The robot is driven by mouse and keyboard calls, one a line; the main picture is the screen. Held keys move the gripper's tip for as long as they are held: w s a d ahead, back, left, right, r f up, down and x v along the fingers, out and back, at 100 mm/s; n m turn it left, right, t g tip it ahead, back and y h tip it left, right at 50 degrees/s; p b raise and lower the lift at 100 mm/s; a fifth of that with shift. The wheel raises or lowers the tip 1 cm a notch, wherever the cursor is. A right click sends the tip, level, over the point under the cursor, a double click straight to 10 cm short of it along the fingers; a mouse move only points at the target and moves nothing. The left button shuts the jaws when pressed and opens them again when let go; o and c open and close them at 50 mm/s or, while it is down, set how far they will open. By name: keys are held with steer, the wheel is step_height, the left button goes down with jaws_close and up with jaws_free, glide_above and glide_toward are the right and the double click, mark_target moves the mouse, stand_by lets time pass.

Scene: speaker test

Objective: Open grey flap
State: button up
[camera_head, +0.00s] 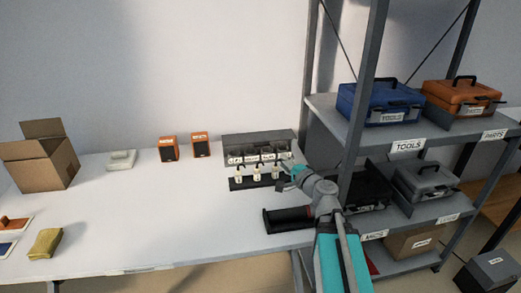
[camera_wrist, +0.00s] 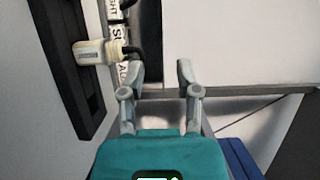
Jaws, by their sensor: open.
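A grey panel (camera_head: 258,138), which looks like the grey flap, lies at the back of the white table above a row of labelled dark sockets (camera_head: 258,154). I cannot tell how far it is open. My gripper (camera_head: 283,176) is at the right end of the black plug holder in front of the panel. In the wrist view my gripper (camera_wrist: 160,70) is open, with nothing seen between its fingertips. A cream plug (camera_wrist: 90,51) with a black cable is left of the fingers, near a strip of labels (camera_wrist: 117,40).
The black holder (camera_head: 240,184) carries several cream plugs. A dark tray (camera_head: 288,219) lies near my arm. Two orange speakers (camera_head: 169,148) stand further left. A metal shelf (camera_head: 345,131) with toolboxes rises close on the right. The table's middle (camera_head: 160,215) is clear.

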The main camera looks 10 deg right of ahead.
mark_target(262, 144)
steer(key=shift+w, duration=0.1)
stand_by(0.3)
steer(key=x, duration=1.3)
steer(key=shift+w+a, duration=0.15)
steer(key=shift+w, duration=0.15)
jaws_close()
